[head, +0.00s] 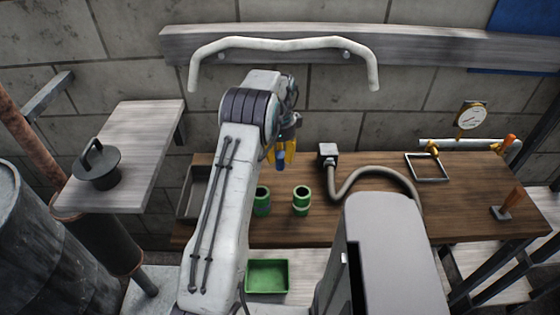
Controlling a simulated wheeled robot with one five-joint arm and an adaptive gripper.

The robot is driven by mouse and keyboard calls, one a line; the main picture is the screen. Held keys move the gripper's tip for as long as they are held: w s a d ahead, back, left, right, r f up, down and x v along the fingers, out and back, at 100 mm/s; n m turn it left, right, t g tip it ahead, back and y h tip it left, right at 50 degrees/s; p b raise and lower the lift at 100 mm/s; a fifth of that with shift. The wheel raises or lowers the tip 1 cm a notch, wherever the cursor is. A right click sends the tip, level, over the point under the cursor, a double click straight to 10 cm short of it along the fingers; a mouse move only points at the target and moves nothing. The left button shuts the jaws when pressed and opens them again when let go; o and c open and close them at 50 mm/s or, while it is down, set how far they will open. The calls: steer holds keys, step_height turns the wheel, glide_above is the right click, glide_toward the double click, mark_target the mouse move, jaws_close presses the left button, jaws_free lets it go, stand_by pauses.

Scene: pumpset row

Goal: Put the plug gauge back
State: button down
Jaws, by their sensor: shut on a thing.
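The blue piece is held clear above the bench, behind two green holders in the picture. The left green holder (262,195) and the right green holder (301,201) stand upright on the bench, side by side with a gap between them. What lies inside them is too small to tell. My arm hides part of the bench to the left.
A grey tray (187,196) and green tray (267,277) are nearby. A white handlebar-shaped rail (300,43) is above.

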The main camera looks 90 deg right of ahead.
mark_target(280, 165)
steer(key=shift+f+p, duration=0.85)
steer(key=shift+p, duration=0.75)
steer(key=shift+f, duration=1.15)
steer(key=shift+f, duration=0.2)
steer(key=c, duration=0.9)
jaws_free()
steer(key=shift+r, duration=0.1)
